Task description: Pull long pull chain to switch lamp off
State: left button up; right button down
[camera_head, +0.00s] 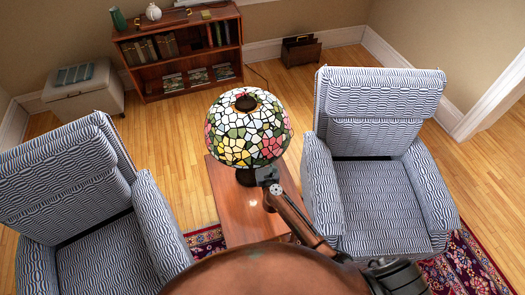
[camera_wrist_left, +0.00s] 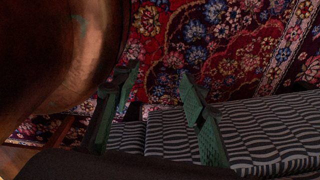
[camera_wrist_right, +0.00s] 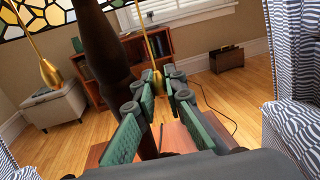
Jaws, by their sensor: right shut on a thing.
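The lamp has a stained-glass shade (camera_head: 248,130) and a dark post (camera_wrist_right: 105,50), and it stands on a small wooden table (camera_head: 225,200). In the right wrist view, the long pull chain (camera_wrist_right: 146,28) is a thin brass line that runs down to my right gripper (camera_wrist_right: 165,84). My right gripper (camera_head: 268,176) is shut on its brass lower end, below the shade's near edge. A second brass pull (camera_wrist_right: 49,72) with a bell-shaped end hangs free at the left. My left gripper (camera_wrist_left: 158,78) is open and empty. Whether the lamp is lit is unclear.
Striped armchairs stand left (camera_head: 70,185) and right (camera_head: 375,165) of the table. A bookcase (camera_head: 180,55), a grey ottoman (camera_head: 85,92) and a dark wooden rack (camera_head: 301,52) are farther back. A patterned rug (camera_wrist_left: 235,45) lies below my left gripper.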

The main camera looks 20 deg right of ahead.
jog(key=shift+f, duration=0.2)
jog(key=shift+f+b, duration=0.5)
jog(key=shift+b, duration=0.1)
jog(key=c, duration=2.2)
grip_release()
jog(key=shift+c, duration=0.2)
jog(key=shift+s+a, duration=0.1)
jog(key=shift+s, duration=0.25)
jog(key=s+a, duration=0.1)
jog(key=s, duration=1)
jog(key=shift+a, duration=0.2)
jog(key=shift+s, duration=0.1)
